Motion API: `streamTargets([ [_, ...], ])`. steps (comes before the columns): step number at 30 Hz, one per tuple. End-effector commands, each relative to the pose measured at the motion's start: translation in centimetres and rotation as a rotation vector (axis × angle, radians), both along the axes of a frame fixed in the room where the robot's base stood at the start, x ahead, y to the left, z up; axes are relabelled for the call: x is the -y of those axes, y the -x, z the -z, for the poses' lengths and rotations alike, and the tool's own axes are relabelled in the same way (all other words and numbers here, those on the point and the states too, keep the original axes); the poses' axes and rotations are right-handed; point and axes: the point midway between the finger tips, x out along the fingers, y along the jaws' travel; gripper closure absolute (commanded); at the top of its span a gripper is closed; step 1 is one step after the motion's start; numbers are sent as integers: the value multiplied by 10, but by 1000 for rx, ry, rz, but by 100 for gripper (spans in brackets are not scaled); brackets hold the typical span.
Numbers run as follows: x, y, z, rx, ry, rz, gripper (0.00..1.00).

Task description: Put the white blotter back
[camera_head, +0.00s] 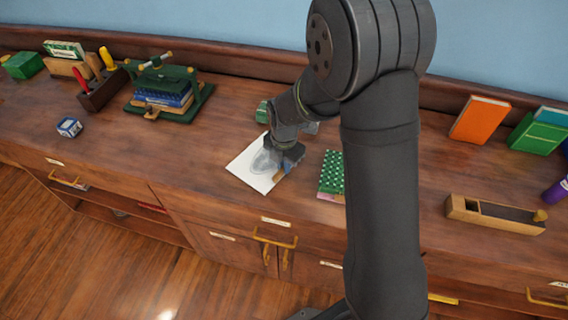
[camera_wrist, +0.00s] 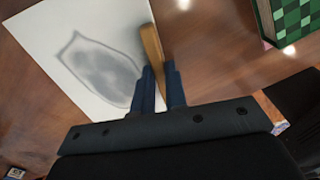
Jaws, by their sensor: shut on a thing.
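The white blotter (camera_head: 252,168) is a flat pale sheet with a grey shield-shaped mark, over the middle of the wooden counter. I cannot tell whether it touches the counter. In the wrist view the blotter (camera_wrist: 70,50) fills the upper left, and a tan wooden strip (camera_wrist: 151,45) runs along its right edge. My gripper (camera_head: 280,170) is at the blotter's right side. In the wrist view, the blue fingers of my gripper (camera_wrist: 160,80) are shut on this strip, which appears to be the blotter's grip. My arm hides part of the counter behind.
A green chequered book (camera_head: 331,172) lies just right of the blotter. A green press holding books (camera_head: 168,97) stands to the left. A wooden plane-like box (camera_head: 495,214) and an orange book (camera_head: 481,120) are at the right.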

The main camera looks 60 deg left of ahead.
Motion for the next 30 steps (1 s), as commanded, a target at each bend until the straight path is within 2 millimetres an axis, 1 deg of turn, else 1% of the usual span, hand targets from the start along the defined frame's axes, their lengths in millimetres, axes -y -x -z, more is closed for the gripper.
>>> streamTargets([
  [7, 0, 0, 3, 0, 0, 0, 100],
  [8, 0, 0, 3, 0, 0, 0, 82],
  [9, 0, 0, 3, 0, 0, 0, 74],
  [10, 0, 0, 3, 0, 0, 0, 68],
  [11, 0, 0, 3, 0, 0, 0, 66],
  [19, 0, 0, 2, 0, 0, 0, 66],
  [22, 0, 0, -4, 1, -1, 0, 66],
  [26, -1, 0, -23, 1, -4, 0, 66],
  [30, -1, -1, -54, 1, -5, 0, 66],
])
